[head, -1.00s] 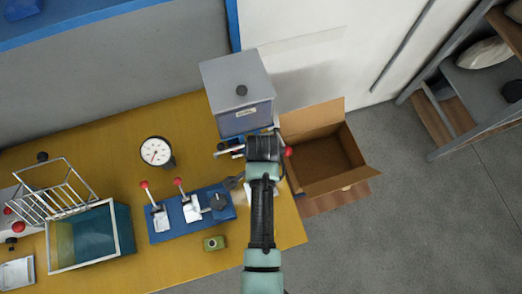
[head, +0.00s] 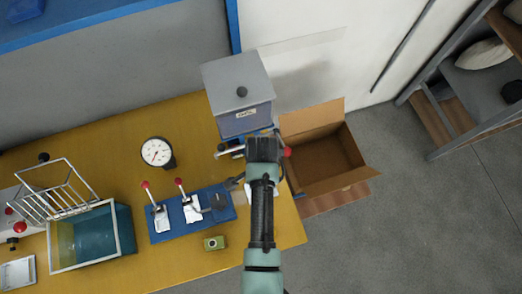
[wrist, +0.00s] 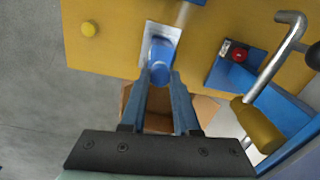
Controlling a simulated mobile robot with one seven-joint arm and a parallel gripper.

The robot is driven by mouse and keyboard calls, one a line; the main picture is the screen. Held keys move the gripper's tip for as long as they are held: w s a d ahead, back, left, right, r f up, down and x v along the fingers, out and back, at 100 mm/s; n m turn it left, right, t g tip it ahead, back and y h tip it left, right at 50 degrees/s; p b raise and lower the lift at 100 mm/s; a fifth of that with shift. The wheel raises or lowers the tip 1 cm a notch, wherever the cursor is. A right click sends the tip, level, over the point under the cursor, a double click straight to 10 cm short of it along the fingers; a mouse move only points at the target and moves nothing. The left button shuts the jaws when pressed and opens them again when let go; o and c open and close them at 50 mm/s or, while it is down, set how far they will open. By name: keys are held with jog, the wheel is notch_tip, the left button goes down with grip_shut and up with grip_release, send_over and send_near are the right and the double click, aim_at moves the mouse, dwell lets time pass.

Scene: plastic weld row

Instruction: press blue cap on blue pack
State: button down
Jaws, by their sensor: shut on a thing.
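My gripper (wrist: 160,82) is shut on a small blue cylindrical piece, which I take to be the blue cap (wrist: 160,52). The piece sits between the fingertips, over a pale metal plate (wrist: 151,31) on the yellow bench. A blue pack cannot be told apart from the cap, and I cannot tell whether the two touch. In the head view my gripper (head: 263,147) is just in front of the grey box, and my arm and gripper hide the blue piece.
The grey box (head: 238,83) with a black knob stands behind my gripper. An open cardboard box (head: 345,185) is at the right. A blue lever fixture (head: 165,233), a gauge (head: 157,152) and a tank (head: 92,265) are to the left. A metal lever (wrist: 273,65) is close by.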

jog(key=shift+c, duration=0.4)
grip_release()
jog(key=shift+r+p, duration=3.5)
jog(key=shift+p, duration=0.15)
grip_shut()
